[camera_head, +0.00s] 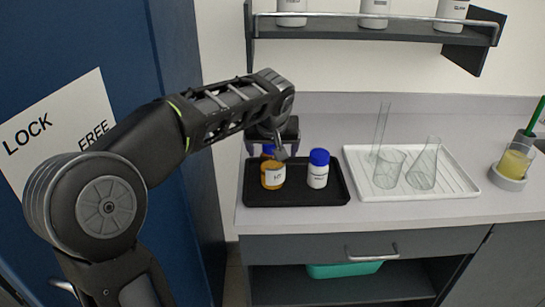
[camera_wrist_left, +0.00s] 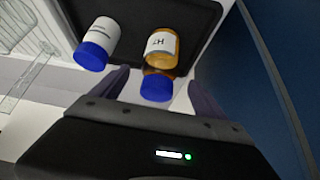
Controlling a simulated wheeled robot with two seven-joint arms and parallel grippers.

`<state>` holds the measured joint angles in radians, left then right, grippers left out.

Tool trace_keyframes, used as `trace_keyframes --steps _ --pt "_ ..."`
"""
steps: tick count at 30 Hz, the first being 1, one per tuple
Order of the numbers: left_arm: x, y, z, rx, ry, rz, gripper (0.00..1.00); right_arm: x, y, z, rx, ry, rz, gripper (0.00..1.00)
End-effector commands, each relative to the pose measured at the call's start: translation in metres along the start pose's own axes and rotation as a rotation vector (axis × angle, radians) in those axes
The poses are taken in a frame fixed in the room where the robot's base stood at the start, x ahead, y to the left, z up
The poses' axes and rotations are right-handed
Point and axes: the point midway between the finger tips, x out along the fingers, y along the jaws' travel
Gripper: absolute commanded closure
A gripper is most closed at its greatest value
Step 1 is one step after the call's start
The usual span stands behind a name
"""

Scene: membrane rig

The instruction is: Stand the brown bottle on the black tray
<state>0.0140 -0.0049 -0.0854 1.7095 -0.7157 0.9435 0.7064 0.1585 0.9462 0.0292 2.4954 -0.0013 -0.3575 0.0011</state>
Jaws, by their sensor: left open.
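The brown bottle (camera_head: 272,175), with a white label and a blue cap, stands upright on the black tray (camera_head: 330,197), in its left half. In the left wrist view the brown bottle (camera_wrist_left: 163,50) shows its cap toward me, with the black tray (camera_wrist_left: 200,14) around it. My left gripper (camera_head: 277,147) is at the bottle's cap, partly hiding it in the head view. In the left wrist view my left gripper (camera_wrist_left: 157,84) is open, with one finger on each side of the cap and gaps visible. My right gripper is not in view.
A white bottle (camera_head: 318,174) with a blue cap stands on the black tray, close right of the brown one. A white ribbed tray (camera_head: 455,187) with clear glassware lies further right. A shelf (camera_head: 400,34) hangs above the counter; a blue locker (camera_head: 100,60) is at left.

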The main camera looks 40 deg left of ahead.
Motion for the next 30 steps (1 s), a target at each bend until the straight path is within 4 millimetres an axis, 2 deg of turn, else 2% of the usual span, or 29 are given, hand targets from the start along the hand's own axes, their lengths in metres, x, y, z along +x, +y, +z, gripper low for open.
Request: trace_keyframes --steps 3,9,30 --pt "-0.025 0.000 0.000 -0.001 0.003 0.003 0.16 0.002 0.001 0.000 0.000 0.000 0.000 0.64" --pt "-0.049 0.000 0.000 -0.001 0.001 0.001 0.16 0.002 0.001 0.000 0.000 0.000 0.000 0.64" --pt "-0.052 0.000 0.000 0.001 -0.001 0.000 0.16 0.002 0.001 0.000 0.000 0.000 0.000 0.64"
